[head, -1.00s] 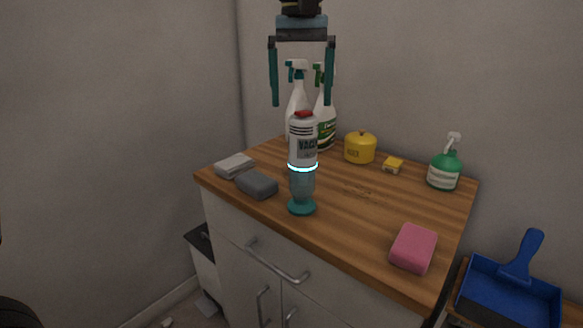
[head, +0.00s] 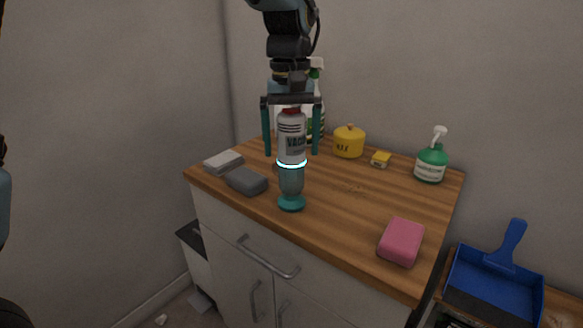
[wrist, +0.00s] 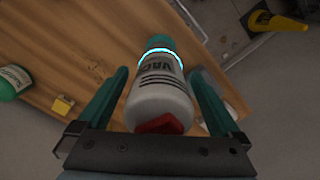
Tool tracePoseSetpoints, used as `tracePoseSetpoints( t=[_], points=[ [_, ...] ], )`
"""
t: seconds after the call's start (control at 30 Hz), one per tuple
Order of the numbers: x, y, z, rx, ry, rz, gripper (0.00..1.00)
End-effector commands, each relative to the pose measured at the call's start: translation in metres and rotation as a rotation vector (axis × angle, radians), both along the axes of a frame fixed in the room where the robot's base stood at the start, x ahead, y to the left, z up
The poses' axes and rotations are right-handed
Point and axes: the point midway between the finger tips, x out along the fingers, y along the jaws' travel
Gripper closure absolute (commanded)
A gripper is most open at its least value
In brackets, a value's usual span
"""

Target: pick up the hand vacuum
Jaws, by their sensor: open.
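The hand vacuum (head: 291,145) stands upright near the front edge of the wooden counter top. It has a grey-white body with dark lettering, a red top, a glowing light ring and a teal lower part and base. My gripper (head: 291,152) is open, pointing down, with its teal fingers on either side of the vacuum's upper body. In the wrist view the vacuum (wrist: 160,100) lies between the two open fingers of my gripper (wrist: 163,80), with a gap visible on each side. The red top is close to the palm.
Spray bottles (head: 317,100) stand behind, partly hidden by my gripper. A yellow pot (head: 349,142), yellow box (head: 381,159) and green spray bottle (head: 431,162) stand at the back right. Grey sponge (head: 246,181), folded cloth (head: 223,162) and pink sponge (head: 401,241) lie near the edges. A blue dustpan (head: 497,280) is right.

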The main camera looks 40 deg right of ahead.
Motion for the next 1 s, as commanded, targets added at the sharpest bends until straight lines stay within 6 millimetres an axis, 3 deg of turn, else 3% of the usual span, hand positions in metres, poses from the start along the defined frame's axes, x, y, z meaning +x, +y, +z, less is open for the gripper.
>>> tracePoseSetpoints(
  t=[0.13, 0.9, 1.0],
  points=[
    [0.0001, -0.0001, 0.0000, 0.000, 0.000, 0.000, 0.00],
    [0.0001, -0.0001, 0.0004, 0.000, 0.000, 0.000, 0.87],
    [0.0002, -0.0005, 0.0016, -0.002, -0.001, 0.000, 0.87]
  ],
)
